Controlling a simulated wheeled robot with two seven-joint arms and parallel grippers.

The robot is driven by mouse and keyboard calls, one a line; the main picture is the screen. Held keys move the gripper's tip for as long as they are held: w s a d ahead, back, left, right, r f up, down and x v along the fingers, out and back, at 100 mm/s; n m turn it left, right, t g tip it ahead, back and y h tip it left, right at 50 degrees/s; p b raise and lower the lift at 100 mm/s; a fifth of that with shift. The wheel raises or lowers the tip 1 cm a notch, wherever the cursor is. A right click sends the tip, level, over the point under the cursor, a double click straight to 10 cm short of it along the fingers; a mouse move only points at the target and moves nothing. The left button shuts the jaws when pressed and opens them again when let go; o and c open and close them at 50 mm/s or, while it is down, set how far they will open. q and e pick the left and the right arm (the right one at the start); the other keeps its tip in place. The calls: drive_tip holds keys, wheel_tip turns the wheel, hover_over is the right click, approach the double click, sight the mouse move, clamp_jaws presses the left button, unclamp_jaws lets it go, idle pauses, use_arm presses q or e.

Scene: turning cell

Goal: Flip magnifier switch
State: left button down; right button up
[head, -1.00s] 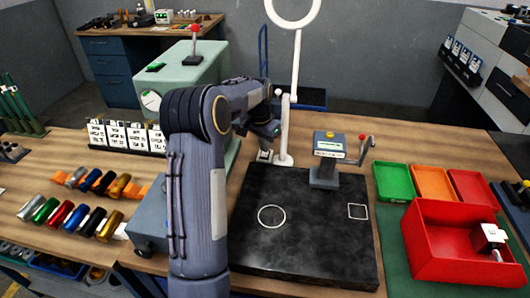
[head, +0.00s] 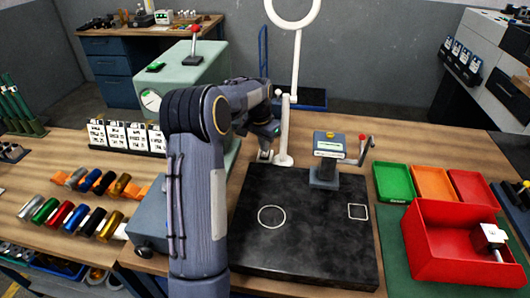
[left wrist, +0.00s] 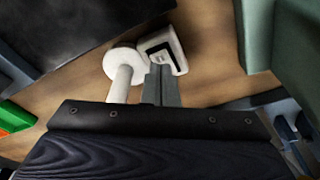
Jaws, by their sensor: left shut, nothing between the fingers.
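The white magnifier (head: 297,70) stands on a post at the back of the bench, with its ring at the top of the head view. Its round base and post show in the left wrist view (left wrist: 122,64). A small white switch box (left wrist: 161,46) with a dark patch on its face sits beside the base. My left gripper (left wrist: 159,68) is shut and empty, its fingertips at the near edge of the switch box. I cannot tell whether they touch it. In the head view my left arm partly covers the box (head: 265,156). My right gripper is not in view.
A black slab (head: 300,240) lies in front of the magnifier, with a grey device with a red-knobbed lever (head: 326,165) on it. Coloured trays (head: 434,182) are at the right.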

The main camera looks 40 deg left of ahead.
sight(264, 155)
use_arm(q)
drive_tip(key=shift+f+b, duration=0.55)
drive_tip(key=shift+f, duration=0.35)
idle(0.8)
drive_tip(key=shift+r, duration=0.15)
wheel_tip(264, 155, up, 7)
drive_tip(key=p, duration=0.5)
drive_tip(key=shift+p, duration=0.4)
